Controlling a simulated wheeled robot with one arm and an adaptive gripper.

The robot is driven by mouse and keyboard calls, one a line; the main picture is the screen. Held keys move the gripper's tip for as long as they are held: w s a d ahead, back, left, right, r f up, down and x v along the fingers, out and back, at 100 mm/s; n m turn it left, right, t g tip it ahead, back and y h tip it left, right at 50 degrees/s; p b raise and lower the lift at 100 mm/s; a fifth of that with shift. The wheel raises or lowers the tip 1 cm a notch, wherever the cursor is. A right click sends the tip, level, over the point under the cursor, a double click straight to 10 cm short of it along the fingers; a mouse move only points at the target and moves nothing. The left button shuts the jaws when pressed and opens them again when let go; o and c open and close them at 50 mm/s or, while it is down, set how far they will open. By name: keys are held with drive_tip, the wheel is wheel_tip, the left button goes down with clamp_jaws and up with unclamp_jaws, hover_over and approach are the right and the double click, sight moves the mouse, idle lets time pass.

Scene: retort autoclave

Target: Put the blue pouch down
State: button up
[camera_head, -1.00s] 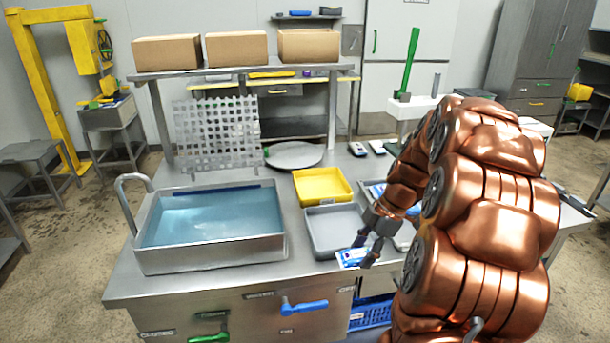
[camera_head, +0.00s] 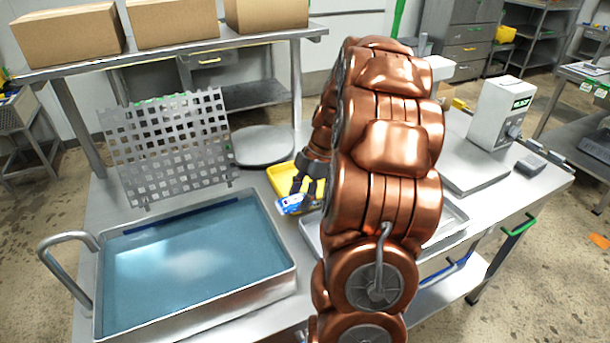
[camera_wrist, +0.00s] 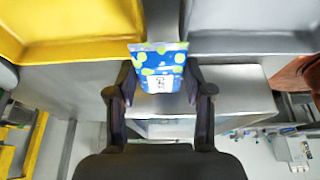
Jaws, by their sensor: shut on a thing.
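My gripper (camera_head: 309,186) is shut on the blue pouch (camera_head: 290,204). In the wrist view the blue pouch (camera_wrist: 160,68), with yellow-green spots and a white label, sits between the two fingers (camera_wrist: 160,95). In the head view it is held in front of the yellow tray (camera_head: 281,177), close to the grey tray (camera_head: 308,232). In the wrist view the yellow tray (camera_wrist: 70,48) is at the upper left and the grey tray (camera_wrist: 250,42) at the upper right, with the pouch over the gap between them. My arm hides much of the grey tray in the head view.
A metal basin of water (camera_head: 284,279) stands left of the trays. Behind it are an upright perforated plate (camera_head: 170,150) and a round grey plate (camera_head: 262,146). A shelf with cardboard boxes (camera_head: 172,22) stands at the back. A scale (camera_head: 470,165) is at the right.

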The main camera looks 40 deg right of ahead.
drive_tip(key=p, duration=0.5)
hover_over(305, 186)
drive_tip(key=d, duration=0.1)
drive_tip(key=shift+s+d+f, duration=0.2)
drive_tip(key=shift+s+f, duration=0.05)
drive_tip(key=shift+f, duration=0.4)
wheel_tip(305, 186, down, 3)
drive_tip(key=shift+s+r+p, duration=0.1)
drive_tip(key=shift+r+p, duration=0.05)
drive_tip(key=shift+p, duration=0.55)
drive_tip(key=shift+f, duration=0.45)
drive_tip(key=shift+f, duration=0.15)
drive_tip(key=o, duration=1.2)
drive_tip(key=shift+o, duration=0.2)
drive_tip(key=shift+r, duration=0.2)
drive_tip(key=b+v, duration=0.4)
drive_tip(key=v, duration=0.8)
drive_tip(key=shift+a, duration=0.15)
